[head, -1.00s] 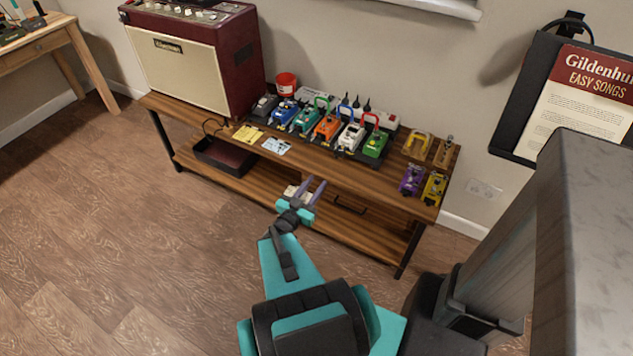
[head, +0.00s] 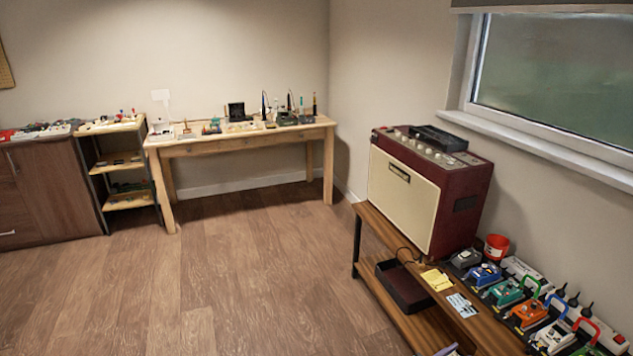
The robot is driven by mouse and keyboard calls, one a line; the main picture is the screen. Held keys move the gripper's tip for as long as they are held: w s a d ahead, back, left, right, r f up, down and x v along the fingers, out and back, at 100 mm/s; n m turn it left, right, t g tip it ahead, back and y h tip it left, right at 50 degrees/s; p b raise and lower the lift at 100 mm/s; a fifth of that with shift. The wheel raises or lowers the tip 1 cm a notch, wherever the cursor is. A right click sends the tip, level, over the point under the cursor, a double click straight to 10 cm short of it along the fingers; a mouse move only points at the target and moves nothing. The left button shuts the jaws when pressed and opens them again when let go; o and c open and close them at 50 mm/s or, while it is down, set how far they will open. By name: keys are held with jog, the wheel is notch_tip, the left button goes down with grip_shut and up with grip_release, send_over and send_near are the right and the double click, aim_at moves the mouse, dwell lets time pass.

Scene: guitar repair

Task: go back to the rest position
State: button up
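Only a small purple-grey fingertip of my gripper (head: 447,349) shows at the bottom edge of the head view, in front of the pedal bench (head: 385,232). The rest of my gripper and my arm are out of the picture, so whether it is open or shut does not show.
An amplifier (head: 405,195) stands on the bench, with a red cup (head: 496,247) and several pedals to its right. A black tray (head: 403,287) is on the lower shelf. A wooden worktable (head: 240,146), shelf rack (head: 130,201) and cabinet (head: 62,195) line the back. The floor between is clear.

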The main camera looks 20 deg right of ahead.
jog(key=w+a+f+n+t+y, duration=0.2)
jog(key=w+a+n+t+y, duration=0.15)
jog(key=w+a, duration=0.55)
jog(key=w+a+f+n+t+y, duration=0.25)
jog(key=w+a+n+t, duration=0.2)
jog(key=w+a, duration=0.45)
jog(key=w+a+f+n+y, duration=0.3)
jog(key=a+f+y, duration=0.2)
jog(key=a, duration=0.4)
jog(key=w+a+f+n+y, duration=0.2)
jog(key=a+f+n+y, duration=0.15)
jog(key=a, duration=0.65)
jog(key=s+a+f+n+g+y, duration=0.3)
jog(key=s+a+f+g+y, duration=0.25)
jog(key=s+a+f, duration=0.55)
jog(key=s+d+r+g+h, duration=0.1)
jog(key=s+r+g+h, duration=0.1)
jog(key=s+g, duration=0.8)
jog(key=s+m, duration=0.1)
jog(key=s, duration=0.8)
jog(key=shift+s+d+r+p, duration=0.15)
jog(key=shift+s+d+p, duration=0.1)
jog(key=shift+d+p, duration=0.1)
